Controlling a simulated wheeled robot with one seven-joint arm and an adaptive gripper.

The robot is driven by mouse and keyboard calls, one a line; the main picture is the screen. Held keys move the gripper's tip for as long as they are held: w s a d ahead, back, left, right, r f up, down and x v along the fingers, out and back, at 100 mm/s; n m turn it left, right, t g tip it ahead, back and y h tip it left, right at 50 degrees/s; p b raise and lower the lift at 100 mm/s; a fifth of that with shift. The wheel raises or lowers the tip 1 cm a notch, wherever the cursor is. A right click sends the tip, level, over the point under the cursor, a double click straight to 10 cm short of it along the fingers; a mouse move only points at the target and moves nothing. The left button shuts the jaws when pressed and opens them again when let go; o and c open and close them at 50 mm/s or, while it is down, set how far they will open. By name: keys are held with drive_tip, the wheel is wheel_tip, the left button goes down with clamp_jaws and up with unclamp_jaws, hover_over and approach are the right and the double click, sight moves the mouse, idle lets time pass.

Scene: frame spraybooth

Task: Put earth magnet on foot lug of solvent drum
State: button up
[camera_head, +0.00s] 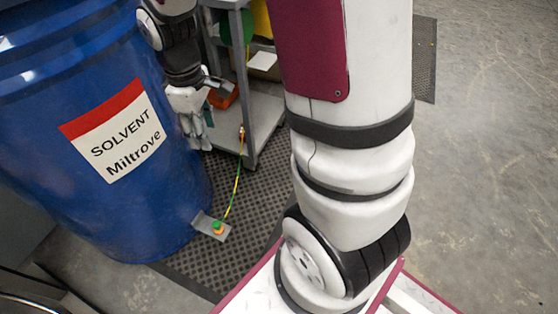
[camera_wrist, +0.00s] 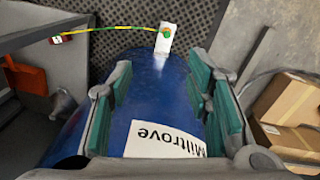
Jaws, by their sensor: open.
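The blue solvent drum (camera_head: 95,215) stands at the left in the head view, and its side fills the middle of the wrist view (camera_wrist: 165,85). Its metal foot lug (camera_head: 202,222) sticks out at the bottom; it also shows in the wrist view (camera_wrist: 164,48). The earth magnet (camera_head: 218,228), green and orange with a yellow-green cable, sits on the lug; it also shows in the wrist view (camera_wrist: 167,33). My gripper (camera_head: 196,138) is open beside the drum, above and apart from the magnet. In the wrist view its pads (camera_wrist: 160,100) are spread with nothing held between them.
A grey cart (camera_head: 262,115) stands behind my gripper; the cable runs to a clip (camera_head: 241,132) on its leg. An orange object (camera_head: 224,95) lies on its shelf. Cardboard boxes (camera_wrist: 285,105) are at the right in the wrist view. Perforated dark matting (camera_head: 225,265) covers the floor beside the lug.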

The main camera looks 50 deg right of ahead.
drive_tip(key=s+a+r+m, duration=0.3)
drive_tip(key=s+r+m, duration=0.1)
drive_tip(key=s+r, duration=0.85)
drive_tip(key=s+a+r+m, duration=0.1)
drive_tip(key=s+r+m, duration=0.1)
drive_tip(key=s, duration=1.2)
drive_tip(key=shift+a+r+m, duration=0.15)
drive_tip(key=shift+a+m, duration=0.25)
drive_tip(key=shift+m, duration=0.1)
wheel_tip(320, 180, up, 36)
drive_tip(key=t+p, duration=0.4)
drive_tip(key=p, duration=3)
drive_tip(key=shift+d+r+n, duration=0.15)
drive_tip(key=shift+n, duration=0.15)
